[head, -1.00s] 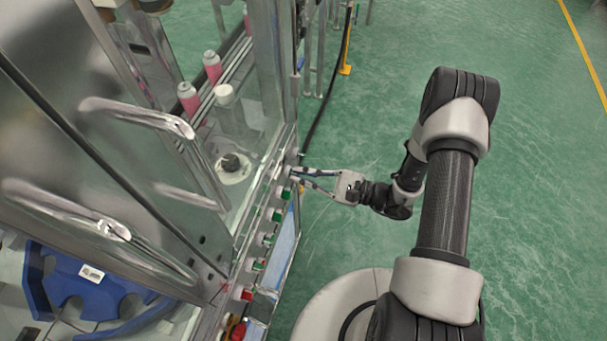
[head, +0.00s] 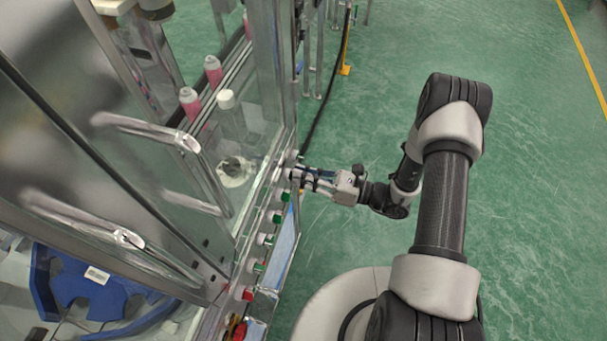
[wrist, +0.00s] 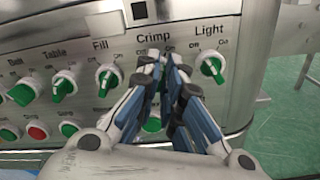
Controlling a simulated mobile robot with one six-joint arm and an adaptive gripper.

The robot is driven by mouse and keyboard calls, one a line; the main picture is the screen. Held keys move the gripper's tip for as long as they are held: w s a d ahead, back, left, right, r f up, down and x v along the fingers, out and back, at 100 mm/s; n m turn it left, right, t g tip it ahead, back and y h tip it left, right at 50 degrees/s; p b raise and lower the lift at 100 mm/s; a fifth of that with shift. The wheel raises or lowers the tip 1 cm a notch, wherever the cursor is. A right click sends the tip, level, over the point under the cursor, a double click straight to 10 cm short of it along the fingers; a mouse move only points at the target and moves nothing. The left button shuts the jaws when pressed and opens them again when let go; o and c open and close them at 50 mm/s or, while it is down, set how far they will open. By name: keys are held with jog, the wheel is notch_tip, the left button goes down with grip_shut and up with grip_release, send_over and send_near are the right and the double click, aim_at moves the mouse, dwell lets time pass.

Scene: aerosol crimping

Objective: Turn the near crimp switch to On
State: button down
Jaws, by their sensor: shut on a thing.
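The crimp switch (wrist: 162,61) sits under the "Crimp" label on the metal control panel (wrist: 232,108) in the wrist view, with "Off" to the left of it and "On" to the right. My gripper (wrist: 163,66) is shut on this switch, one finger on each side, and the fingers hide most of the knob, so its setting is hard to read. In the head view my gripper (head: 296,171) reaches leftward from the floor side to the far end of the panel's row of controls.
The fill switch (wrist: 109,77) and the light switch (wrist: 212,66) flank the gripper closely. A green button (wrist: 152,124) shows between the fingers. Glass doors with metal handles (head: 150,130) stand left of the panel. Open green floor (head: 350,240) lies to the right.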

jog(key=shift+m, duration=0.8)
jog(key=c, duration=1.7)
grip_release()
jog(key=v, duration=1.2)
